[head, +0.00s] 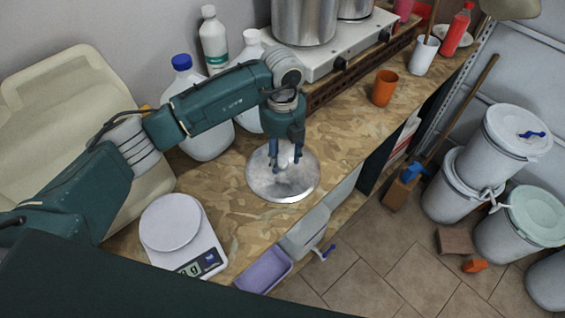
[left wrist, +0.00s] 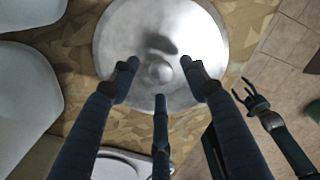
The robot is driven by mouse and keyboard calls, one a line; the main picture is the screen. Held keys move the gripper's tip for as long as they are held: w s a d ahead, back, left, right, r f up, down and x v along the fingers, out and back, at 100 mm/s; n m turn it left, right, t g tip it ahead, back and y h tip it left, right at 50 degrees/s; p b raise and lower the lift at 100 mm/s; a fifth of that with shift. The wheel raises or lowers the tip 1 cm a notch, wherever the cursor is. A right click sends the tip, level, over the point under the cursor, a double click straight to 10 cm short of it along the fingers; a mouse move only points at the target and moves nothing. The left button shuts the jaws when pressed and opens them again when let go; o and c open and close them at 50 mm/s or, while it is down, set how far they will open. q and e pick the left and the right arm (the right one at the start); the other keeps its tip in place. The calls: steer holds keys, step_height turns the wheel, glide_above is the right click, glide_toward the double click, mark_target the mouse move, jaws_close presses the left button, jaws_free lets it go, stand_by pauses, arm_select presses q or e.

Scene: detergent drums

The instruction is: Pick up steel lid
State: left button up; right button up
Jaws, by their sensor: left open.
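The steel lid (head: 270,186) is a round, shiny disc lying flat on the wooden worktop. In the left wrist view the lid (left wrist: 128,32) shows a small round knob (left wrist: 159,72) at its middle. My left gripper (head: 286,163) points down over the lid, its fingers spread. In the left wrist view the fingers of the left gripper (left wrist: 160,78) stand around the knob with gaps. I cannot tell whether they touch the lid. My right gripper (left wrist: 249,97) shows in the left wrist view, off to the right over the floor, fingers apart and empty.
A white scale (head: 178,224) stands left of the lid, and a purple tray (head: 263,270) lies at the front edge. White jugs (head: 205,130) stand behind my left arm. A steel pot (head: 303,20) sits on the stove (head: 335,58). An orange cup (head: 384,87) is to the right.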

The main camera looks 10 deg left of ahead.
arm_select(q)
steer(key=shift+f, duration=1.1)
jaws_close()
steer(key=shift+r, duration=0.1)
steer(key=shift+r, duration=0.1)
